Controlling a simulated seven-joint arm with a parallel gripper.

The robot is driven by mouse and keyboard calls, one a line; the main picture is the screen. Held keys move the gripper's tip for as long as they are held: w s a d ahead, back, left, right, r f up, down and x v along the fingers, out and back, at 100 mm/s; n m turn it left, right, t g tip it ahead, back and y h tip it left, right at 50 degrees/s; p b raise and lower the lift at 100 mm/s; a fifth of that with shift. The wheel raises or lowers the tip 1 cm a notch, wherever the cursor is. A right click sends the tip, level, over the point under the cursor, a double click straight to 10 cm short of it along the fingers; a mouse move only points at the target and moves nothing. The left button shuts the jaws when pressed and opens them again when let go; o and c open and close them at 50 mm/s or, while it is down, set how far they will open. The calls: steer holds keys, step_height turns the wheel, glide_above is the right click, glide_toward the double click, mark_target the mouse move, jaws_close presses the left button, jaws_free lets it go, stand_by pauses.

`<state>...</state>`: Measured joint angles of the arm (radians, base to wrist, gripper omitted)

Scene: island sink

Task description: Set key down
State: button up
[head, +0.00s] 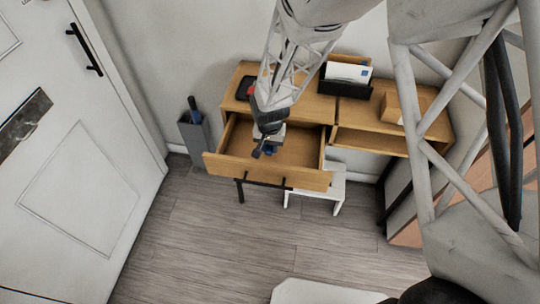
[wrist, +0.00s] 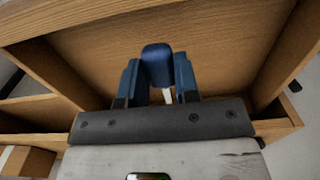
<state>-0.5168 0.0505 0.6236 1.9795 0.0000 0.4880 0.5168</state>
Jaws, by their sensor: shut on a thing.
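The key has a blue head (wrist: 157,58) and a pale metal shaft, seen in the wrist view between two blue fingers. My gripper (wrist: 157,72) is shut on the key. In the head view my gripper (head: 267,150) is over the open wooden drawer (head: 305,150), and the key is too small to make out clearly there. The wrist view shows the drawer's wooden bottom (wrist: 225,45) behind the key. I cannot tell whether the key touches it.
The drawer belongs to a wooden desk (head: 312,108). On top are a black letter holder (head: 345,88) with envelopes and a wooden box (head: 392,108). A white step stool (head: 332,185) and a grey umbrella bin (head: 195,132) stand nearby. The drawer's side walls are close to my gripper.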

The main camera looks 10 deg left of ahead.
mark_target(270, 147)
steer(key=shift+f, duration=1.25)
steer(key=shift+f, duration=1.9)
steer(key=shift+f, duration=0.1)
steer(key=o, duration=0.9)
steer(key=shift+r, duration=6.15)
